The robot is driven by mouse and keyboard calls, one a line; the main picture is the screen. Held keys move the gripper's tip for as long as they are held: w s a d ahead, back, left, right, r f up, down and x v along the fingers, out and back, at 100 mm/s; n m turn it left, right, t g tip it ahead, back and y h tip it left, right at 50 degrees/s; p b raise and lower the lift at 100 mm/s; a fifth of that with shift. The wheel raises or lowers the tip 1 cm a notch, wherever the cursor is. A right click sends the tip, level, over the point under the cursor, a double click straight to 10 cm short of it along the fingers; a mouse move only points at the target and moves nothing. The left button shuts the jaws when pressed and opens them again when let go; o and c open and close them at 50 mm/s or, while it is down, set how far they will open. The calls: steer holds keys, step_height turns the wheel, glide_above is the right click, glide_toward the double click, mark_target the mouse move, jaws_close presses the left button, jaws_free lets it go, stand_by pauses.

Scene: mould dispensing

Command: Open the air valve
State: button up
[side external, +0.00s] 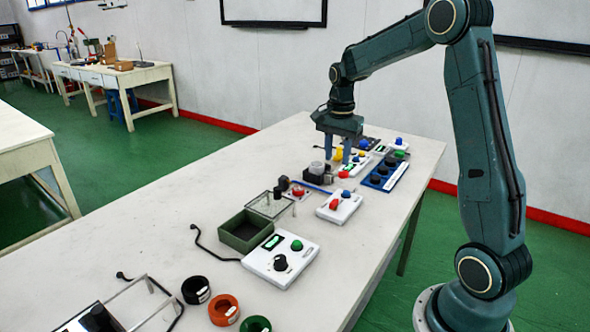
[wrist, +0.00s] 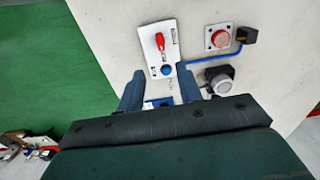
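A white panel (wrist: 150,55) carries a red lever handle (wrist: 160,42) and a round blue button; it looks like the air valve, though no label is readable. In the side external view what appears to be the same white panel (side external: 328,213) lies on the table, on the near side of my gripper. My gripper (wrist: 160,72) is open, its two fingers apart with nothing gripped. The wrist view shows the panel just beyond the fingertips, the red lever farther out than the blue button. In the side external view my gripper (side external: 337,156) points down over the table among the devices.
A red button (side external: 298,191) on a square plate and a black block with a pale round top (wrist: 221,78) stand beside the panel, with a blue tube running close by. More control boxes crowd the far end.

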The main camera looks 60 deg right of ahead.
mark_target(334, 200)
steer(key=shift+d+f, duration=0.25)
steer(key=shift+d, duration=0.05)
step_height(334, 200, down, 14)
steer(key=shift+r, duration=0.1)
stand_by(0.7)
steer(key=shift+c, duration=0.2)
jaws_close()
